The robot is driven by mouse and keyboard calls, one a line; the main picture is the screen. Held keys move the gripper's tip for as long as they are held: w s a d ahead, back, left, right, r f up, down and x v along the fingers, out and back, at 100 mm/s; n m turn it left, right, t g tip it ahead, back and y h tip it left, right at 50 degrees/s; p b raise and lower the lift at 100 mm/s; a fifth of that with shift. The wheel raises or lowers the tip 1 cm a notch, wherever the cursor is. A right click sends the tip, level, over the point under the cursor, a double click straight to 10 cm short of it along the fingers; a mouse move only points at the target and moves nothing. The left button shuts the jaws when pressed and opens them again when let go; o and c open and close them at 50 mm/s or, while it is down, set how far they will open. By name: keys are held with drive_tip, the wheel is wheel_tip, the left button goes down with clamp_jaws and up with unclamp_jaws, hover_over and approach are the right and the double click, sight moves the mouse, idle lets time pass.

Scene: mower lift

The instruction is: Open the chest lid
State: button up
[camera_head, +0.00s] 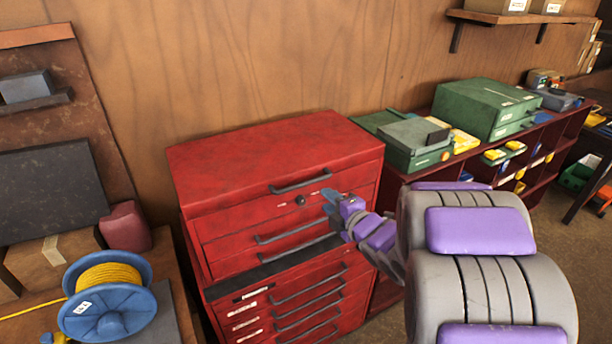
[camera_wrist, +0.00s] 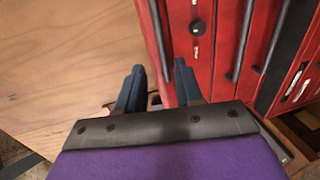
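The red tool chest (camera_head: 240,215) stands against the wooden wall. Its lid (camera_head: 270,150) is down and closed, with a dark bar handle (camera_head: 300,183) on its front face. A round black lock (camera_head: 300,200) sits below that handle and also shows in the wrist view (camera_wrist: 198,28). My gripper (camera_head: 331,203) is in front of the chest's right side, slightly below and right of the lid handle. In the wrist view my gripper (camera_wrist: 158,86) has its two blue-grey fingers apart, with no object clearly held between them. Contact with the chest cannot be told.
Drawers with bar handles (camera_head: 300,232) lie below the lid. A blue cable reel (camera_head: 108,298) stands on a bench at lower left. A low red shelf (camera_head: 545,140) with green cases (camera_head: 486,108) is to the right. Open floor (camera_head: 560,240) shows at the right.

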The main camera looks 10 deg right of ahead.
sight(306, 184)
drive_tip(key=shift+w+a+p, duration=0.1)
drive_tip(key=shift+w+p, duration=0.35)
drive_tip(key=shift+p, duration=1.45)
drive_tip(key=shift+w+p, duration=0.1)
drive_tip(key=shift+p, duration=0.35)
drive_tip(key=p+x, duration=0.3)
drive_tip(key=x, duration=0.9)
drive_tip(key=shift+f, duration=0.2)
clamp_jaws()
drive_tip(key=shift+f, duration=0.1)
